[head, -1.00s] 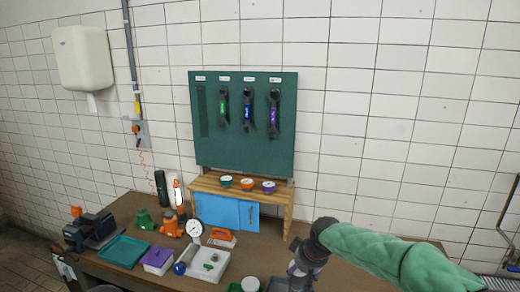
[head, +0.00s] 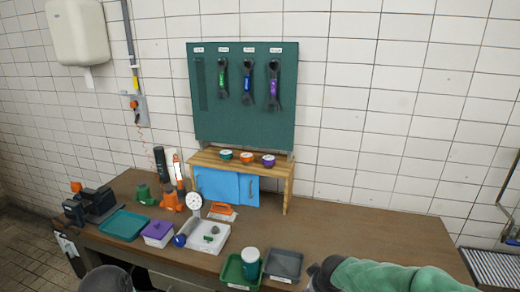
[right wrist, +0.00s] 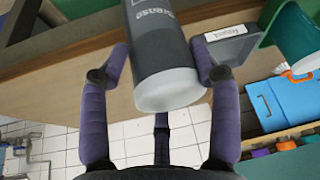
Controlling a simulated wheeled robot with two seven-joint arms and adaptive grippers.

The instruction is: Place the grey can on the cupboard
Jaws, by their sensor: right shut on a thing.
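The grey can (right wrist: 165,45), with white lettering and a pale end, is between the purple-padded fingers of my right gripper (right wrist: 160,68) in the right wrist view. The gripper is shut on it. In the head view my right arm enters at the bottom right; its gripper and the can are below the frame. The cupboard (head: 215,185) stands at the back of the bench against the wall. It has a wooden frame and blue doors. It also shows, inverted, at the right of the right wrist view (right wrist: 288,103). My left gripper is not in view.
Small tins in green (head: 226,155), orange (head: 247,157) and purple (head: 268,160) stand on the cupboard top, leaving bare wood beside them. A dark grey tray (head: 285,264) and a white-lidded green jar (head: 250,262) are at the front. The bench right of the cupboard is clear.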

